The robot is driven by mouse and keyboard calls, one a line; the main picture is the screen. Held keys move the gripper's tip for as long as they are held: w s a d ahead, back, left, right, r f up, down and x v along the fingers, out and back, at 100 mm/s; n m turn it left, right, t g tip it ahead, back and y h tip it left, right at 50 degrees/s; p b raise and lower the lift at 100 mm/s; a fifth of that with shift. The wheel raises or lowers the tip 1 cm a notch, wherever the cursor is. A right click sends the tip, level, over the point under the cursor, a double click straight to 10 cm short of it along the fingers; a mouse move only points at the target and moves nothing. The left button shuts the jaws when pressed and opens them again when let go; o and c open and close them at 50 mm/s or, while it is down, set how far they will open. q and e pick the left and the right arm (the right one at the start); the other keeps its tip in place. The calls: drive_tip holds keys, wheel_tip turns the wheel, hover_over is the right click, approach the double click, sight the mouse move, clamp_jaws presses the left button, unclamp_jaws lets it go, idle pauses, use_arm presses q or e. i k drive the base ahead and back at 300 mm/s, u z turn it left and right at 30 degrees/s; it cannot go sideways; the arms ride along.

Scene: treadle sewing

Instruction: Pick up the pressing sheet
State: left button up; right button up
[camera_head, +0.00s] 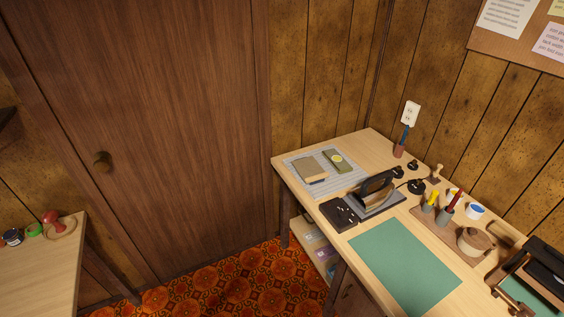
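Two flat sheets lie on the right-hand table, and I cannot tell for sure which one is the pressing sheet. A plain green sheet (405,265) lies flat near the table's front edge. A pale grey lined sheet (300,157) lies at the table's far left end, with a tan book-like block (309,169) and a dark green piece with a yellow round spot (337,160) on it. Neither of my grippers shows in the head view.
An iron (376,187) rests on a dark plate beside a black box (338,214). Behind the green sheet stand a wooden tray (446,236) with pots and a lidded jar (473,241). A dark machine (543,275) is at right. Another table (38,274) is at left.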

sight(308, 168)
drive_tip(key=z, duration=0.25)
drive_tip(key=i, duration=1.05)
drive_tip(key=z, duration=0.65)
